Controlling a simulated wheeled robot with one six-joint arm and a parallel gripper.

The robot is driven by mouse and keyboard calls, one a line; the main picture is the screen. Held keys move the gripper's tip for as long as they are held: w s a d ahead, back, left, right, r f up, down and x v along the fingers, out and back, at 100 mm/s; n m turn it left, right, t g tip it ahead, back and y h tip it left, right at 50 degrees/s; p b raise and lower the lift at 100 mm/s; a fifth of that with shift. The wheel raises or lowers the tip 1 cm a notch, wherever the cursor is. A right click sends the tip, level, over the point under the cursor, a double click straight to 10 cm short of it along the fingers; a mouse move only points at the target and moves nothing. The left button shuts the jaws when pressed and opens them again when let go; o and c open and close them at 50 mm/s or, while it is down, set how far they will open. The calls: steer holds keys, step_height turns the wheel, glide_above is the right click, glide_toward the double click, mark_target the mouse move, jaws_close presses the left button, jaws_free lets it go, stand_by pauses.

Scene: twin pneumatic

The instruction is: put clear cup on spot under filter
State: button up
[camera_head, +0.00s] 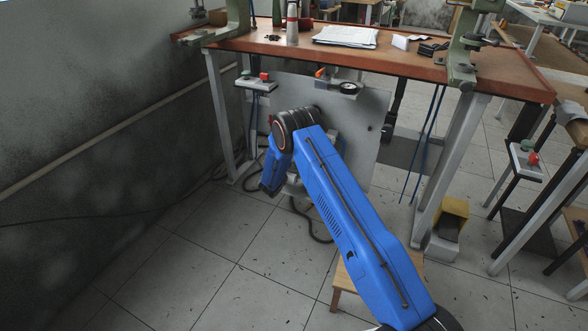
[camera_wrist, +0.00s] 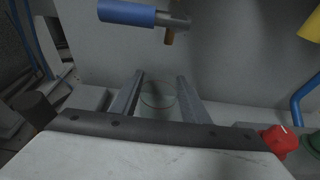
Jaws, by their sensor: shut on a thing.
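The clear cup (camera_wrist: 158,96) shows in the wrist view as a faint transparent round shape. It sits between the two grey fingers of my gripper (camera_wrist: 160,98), which is shut on it. Ahead of and above it, a blue pipe (camera_wrist: 127,12) ends in a fitting with a small brass tip (camera_wrist: 169,38). I cannot tell whether the filter is in view, and I cannot make out the spot under it. In the head view my own blue arm hides the gripper and cup, in front of a grey panel (camera_head: 362,130) under the bench.
A workbench (camera_head: 270,45) with papers (camera_head: 345,37) and a bottle (camera_head: 292,22) stands over the panel. A round gauge (camera_head: 348,88) sits at the panel's top. A red knob (camera_wrist: 280,140) is at right in the wrist view. The tiled floor at left is largely clear.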

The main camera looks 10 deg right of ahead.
steer(key=o, duration=1.2)
steer(key=shift+f, duration=0.1)
steer(key=shift+s+a+r, duration=0.2)
steer(key=v, duration=1.1)
steer(key=shift+s+r, duration=0.1)
steer(key=shift+s, duration=0.1)
steer(key=shift+a, duration=0.1)
